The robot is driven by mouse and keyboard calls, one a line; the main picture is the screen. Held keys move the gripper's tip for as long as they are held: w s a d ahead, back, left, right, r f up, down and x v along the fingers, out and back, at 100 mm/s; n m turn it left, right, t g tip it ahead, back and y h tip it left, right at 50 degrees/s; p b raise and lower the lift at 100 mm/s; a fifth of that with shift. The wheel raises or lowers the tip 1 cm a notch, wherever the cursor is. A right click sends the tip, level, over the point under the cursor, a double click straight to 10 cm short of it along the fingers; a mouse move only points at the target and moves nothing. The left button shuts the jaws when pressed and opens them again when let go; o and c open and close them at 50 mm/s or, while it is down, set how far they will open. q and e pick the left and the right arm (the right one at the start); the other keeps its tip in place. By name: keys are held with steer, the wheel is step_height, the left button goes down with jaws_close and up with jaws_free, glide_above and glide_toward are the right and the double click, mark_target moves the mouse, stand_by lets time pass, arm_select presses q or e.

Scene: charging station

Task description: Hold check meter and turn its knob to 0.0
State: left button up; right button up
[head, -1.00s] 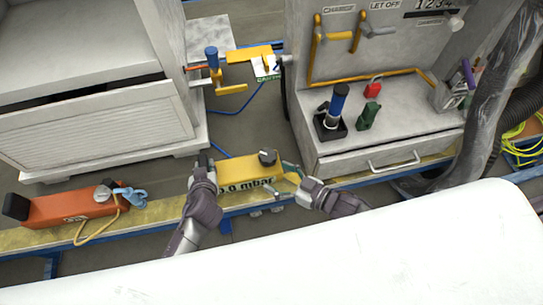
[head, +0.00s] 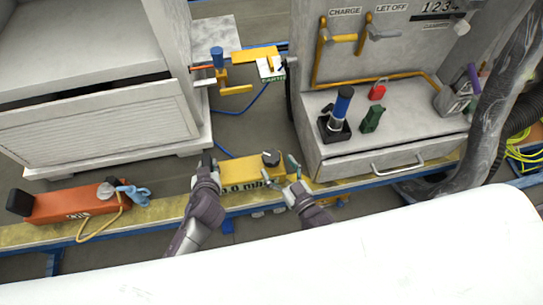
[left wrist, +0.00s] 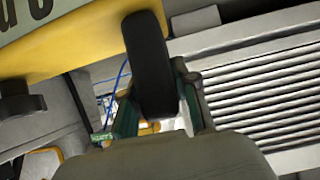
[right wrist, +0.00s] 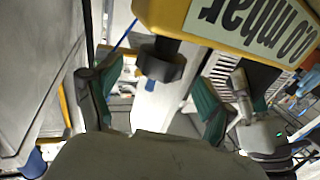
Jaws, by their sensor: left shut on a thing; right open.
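The yellow check meter (head: 240,170) is held above the floor beside the blue-and-yellow rail. My left gripper (head: 208,162) is shut on its black handle, which shows between the fingers in the left wrist view (left wrist: 150,60). The black knob (head: 270,158) sits at the meter's right end and also shows in the right wrist view (right wrist: 160,65). The meter's label (right wrist: 250,22) appears upside down there and seems to read 0.0 mbar. My right gripper (head: 290,165) is open beside the knob. In its wrist view the knob lies ahead between the spread fingers, with no clear contact.
An orange device (head: 75,203) with a cord lies on the rail at left. Behind stand a grey cabinet (head: 100,135) and a charging bench with a drawer (head: 385,163). A black-and-blue tool (head: 338,115) and red and green items stand on the bench. A large white surface (head: 330,255) fills the front.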

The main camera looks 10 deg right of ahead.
mark_target(276, 164)
steer(key=shift+x, duration=2.1)
